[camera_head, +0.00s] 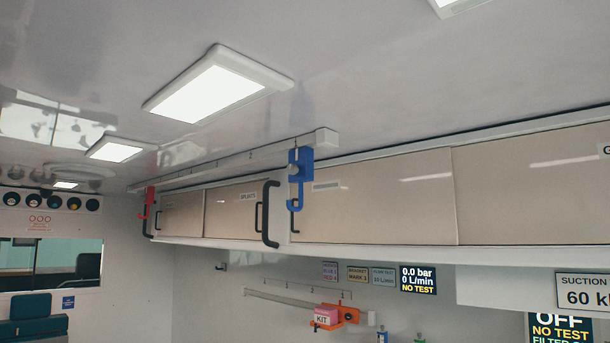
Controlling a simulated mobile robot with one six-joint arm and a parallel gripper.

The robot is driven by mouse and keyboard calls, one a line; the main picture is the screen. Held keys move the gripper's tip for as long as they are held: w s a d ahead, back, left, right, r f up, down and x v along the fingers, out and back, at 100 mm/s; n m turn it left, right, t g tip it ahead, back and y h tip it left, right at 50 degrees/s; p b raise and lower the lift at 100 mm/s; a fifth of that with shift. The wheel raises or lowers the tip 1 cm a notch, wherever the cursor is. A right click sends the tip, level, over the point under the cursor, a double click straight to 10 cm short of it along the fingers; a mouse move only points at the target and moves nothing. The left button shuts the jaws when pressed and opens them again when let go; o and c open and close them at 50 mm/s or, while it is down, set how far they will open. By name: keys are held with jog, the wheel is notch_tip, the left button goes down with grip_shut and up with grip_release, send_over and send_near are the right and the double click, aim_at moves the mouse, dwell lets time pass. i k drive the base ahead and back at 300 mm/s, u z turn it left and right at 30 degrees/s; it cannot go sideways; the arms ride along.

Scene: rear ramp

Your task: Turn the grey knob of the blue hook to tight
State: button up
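The blue hook (303,160) hangs from the near end of the ceiling rail (250,153), in front of the overhead cupboards. Its grey knob (292,171) sits on the left side of the blue body and is small in this view. I cannot read any mark on the knob or tell how tight it is. The lower part of the hook curves down in a J shape and looks empty. My gripper is not in view.
A red hook (148,203) hangs at the rail's far end. Black handles (270,213) stick out from the cupboards (370,197) beside the blue hook. Below, a wall rail (291,301) carries an orange bracket (345,314) with a pink kit box (326,316). Open air lies before the hook.

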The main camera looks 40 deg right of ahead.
aim_at(292, 169)
jog(key=z, duration=4.3)
jog(key=i, duration=0.1)
jog(key=u, duration=3.1)
